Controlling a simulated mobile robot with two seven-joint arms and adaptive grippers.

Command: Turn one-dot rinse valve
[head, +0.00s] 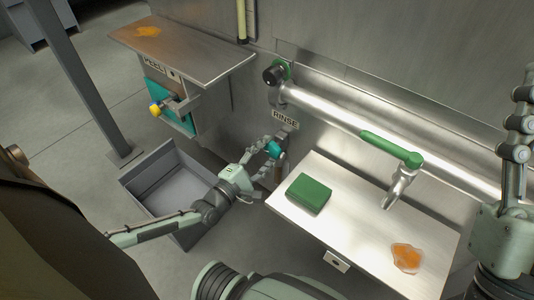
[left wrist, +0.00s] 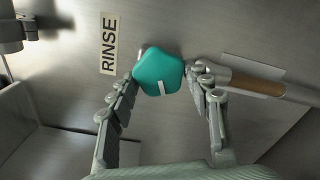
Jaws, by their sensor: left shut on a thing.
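A teal, rounded knob (head: 273,149) sits on the steel wall below the RINSE label (head: 285,120). It also shows in the left wrist view (left wrist: 158,72), with a short white mark on its lower face. My left gripper (head: 266,152) is shut on this teal knob, with one finger on each side in the left wrist view (left wrist: 163,82). I cannot make out a dot on the knob or beside it. My right gripper (head: 518,120) is upright at the right edge, away from the knob; its finger gap is unclear.
A steel table (head: 335,225) with a green block (head: 309,193) and an orange stain stands right of the knob. A green-handled lever (head: 392,147) rises over it. A grey bin (head: 150,165) stands left, below the PEEL box with its yellow-tipped teal panel (head: 180,118).

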